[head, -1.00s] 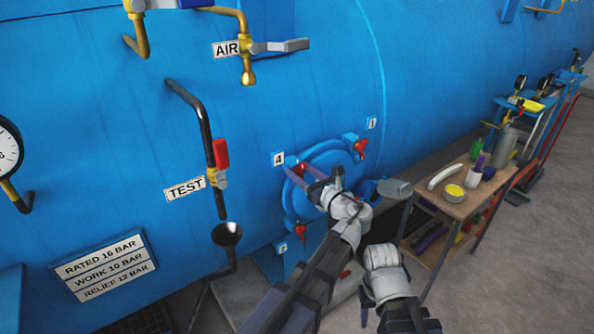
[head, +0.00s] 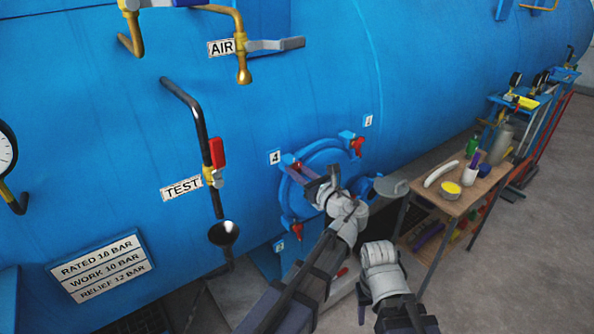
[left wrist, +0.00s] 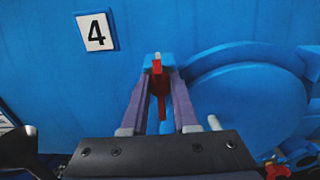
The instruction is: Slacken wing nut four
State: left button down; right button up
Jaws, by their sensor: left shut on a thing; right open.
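Wing nut four is red and sits on its blue lug beside the label 4 (head: 275,158). In the left wrist view the red wing nut (left wrist: 160,88) stands between the fingers, one wing up and one down, on the lug at the upper left of the round blue hatch (left wrist: 255,105). My left gripper (left wrist: 160,95) is shut on it; in the head view this gripper (head: 306,174) covers most of the nut. My right gripper (head: 362,300) is open and empty, low in front of the hatch, clear of it.
Other red wing nuts sit at label 1 (head: 357,147) and at the hatch's lower left (head: 296,231). A black funnel (head: 224,233) and the test pipe (head: 195,110) stand left of the hatch. A wooden trolley (head: 480,190) with bottles stands at right.

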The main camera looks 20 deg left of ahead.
pick_arm(q)
jog(key=n, duration=0.8)
jog(key=shift+s, duration=0.1)
jog(key=n, duration=0.4)
jog(key=shift+a+f, duration=0.1)
jog(key=n, duration=0.4)
jog(key=shift+n, duration=0.3)
jog(key=n, duration=0.6)
jog(key=shift+f, duration=0.15)
jog(key=n, duration=0.6)
jog(key=shift+f+n, duration=0.1)
jog(key=shift+n, duration=0.3)
